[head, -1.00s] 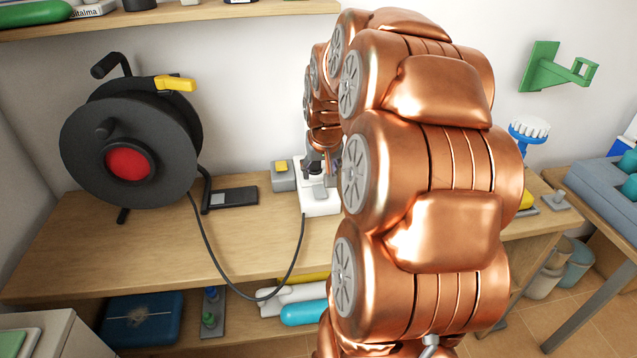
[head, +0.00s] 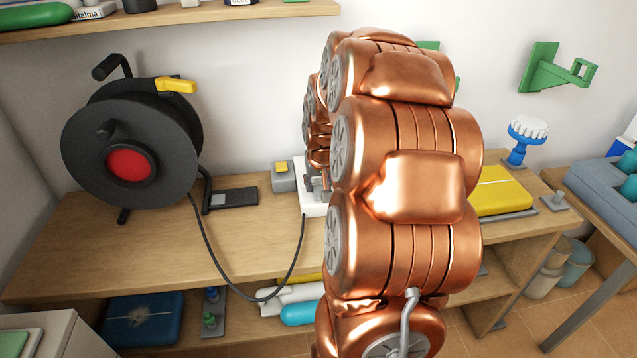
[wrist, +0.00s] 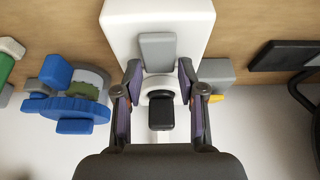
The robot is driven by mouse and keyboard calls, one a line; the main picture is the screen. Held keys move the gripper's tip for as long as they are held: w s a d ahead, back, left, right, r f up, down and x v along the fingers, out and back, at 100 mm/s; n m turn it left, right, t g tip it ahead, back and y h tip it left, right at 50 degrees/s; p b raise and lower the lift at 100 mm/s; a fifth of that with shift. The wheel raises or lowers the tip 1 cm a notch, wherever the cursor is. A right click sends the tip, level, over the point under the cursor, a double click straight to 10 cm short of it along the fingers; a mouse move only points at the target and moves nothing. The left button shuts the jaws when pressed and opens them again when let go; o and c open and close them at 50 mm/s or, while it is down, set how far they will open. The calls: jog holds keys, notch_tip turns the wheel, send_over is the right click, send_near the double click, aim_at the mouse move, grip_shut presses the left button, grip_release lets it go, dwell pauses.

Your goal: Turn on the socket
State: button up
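The white socket block (head: 311,205) sits on the wooden bench, partly hidden behind my arm in the head view. In the wrist view the white socket block (wrist: 198,18) has a raised grey rectangular piece (wrist: 157,50) and, below it in the picture, a round part with a black block (wrist: 160,112). I cannot tell which of these is the switch. My gripper (wrist: 159,72) is over the socket with its two fingers apart, one on each side of the grey piece's lower end. Nothing is clearly held. Contact with the socket cannot be told. In the head view my gripper (head: 320,182) is mostly hidden.
A grey box with a yellow top (head: 283,176) stands left of the socket. A black cable reel (head: 130,150) is further left; its cable runs to the socket's front. A yellow case (head: 500,193) and a blue-handled brush (head: 524,138) are to the right. The bench's front middle is clear.

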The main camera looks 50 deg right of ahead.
grip_shut()
jog(key=shift+w+d+g+y, duration=0.15)
jog(key=shift+w+g+y, duration=0.05)
jog(key=shift+g+y, duration=0.3)
jog(key=shift+f+g+y, duration=0.1)
jog(key=shift+g+y, duration=0.2)
jog(key=shift+g, duration=0.1)
jog(key=shift+o, duration=2.3)
grip_release()
